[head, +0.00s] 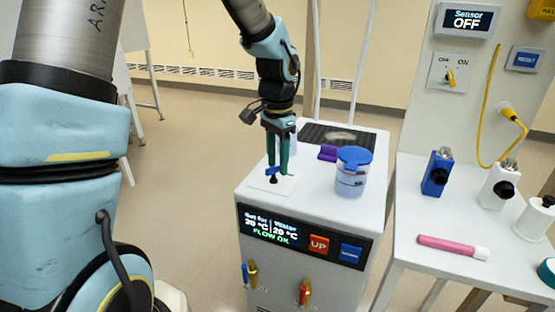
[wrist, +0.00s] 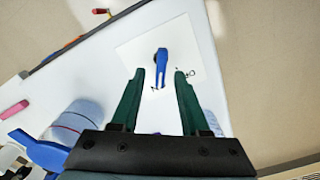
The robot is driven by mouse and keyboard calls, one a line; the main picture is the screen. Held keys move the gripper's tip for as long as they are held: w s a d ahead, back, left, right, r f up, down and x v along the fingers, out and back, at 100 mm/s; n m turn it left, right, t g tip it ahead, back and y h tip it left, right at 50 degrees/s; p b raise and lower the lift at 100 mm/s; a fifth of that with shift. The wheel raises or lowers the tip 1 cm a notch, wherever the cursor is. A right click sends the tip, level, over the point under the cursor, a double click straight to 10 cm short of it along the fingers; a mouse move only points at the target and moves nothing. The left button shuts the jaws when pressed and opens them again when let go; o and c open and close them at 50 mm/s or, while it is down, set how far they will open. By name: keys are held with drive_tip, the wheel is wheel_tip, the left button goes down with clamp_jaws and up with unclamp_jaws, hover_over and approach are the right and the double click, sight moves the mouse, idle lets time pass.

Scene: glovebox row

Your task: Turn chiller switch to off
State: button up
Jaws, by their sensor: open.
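The chiller (head: 300,262) is a white cabinet with a front display reading FLOW OK and 20 °C. Its switch (head: 272,171) is a small blue lever on a white plate on the chiller's top, near the left front corner. In the wrist view the blue switch lever (wrist: 161,62) stands on its white plate (wrist: 205,50), with small markings beside it that I cannot read. My gripper (head: 277,171) points down over the switch, with its green fingers apart. In the wrist view the gripper (wrist: 159,74) has the lever's end roughly midway between its fingertips. I cannot tell whether a finger touches it.
A blue-lidded jar (head: 351,172) and a purple item (head: 327,153) stand on the chiller top, right of my gripper. A side table (head: 405,262) holds a blue bottle (head: 437,174), a white bottle (head: 498,185) and a pink marker (head: 452,247). A wall panel reads Sensor OFF.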

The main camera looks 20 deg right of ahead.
drive_tip(key=shift+c, duration=0.3)
clamp_jaws()
idle(0.3)
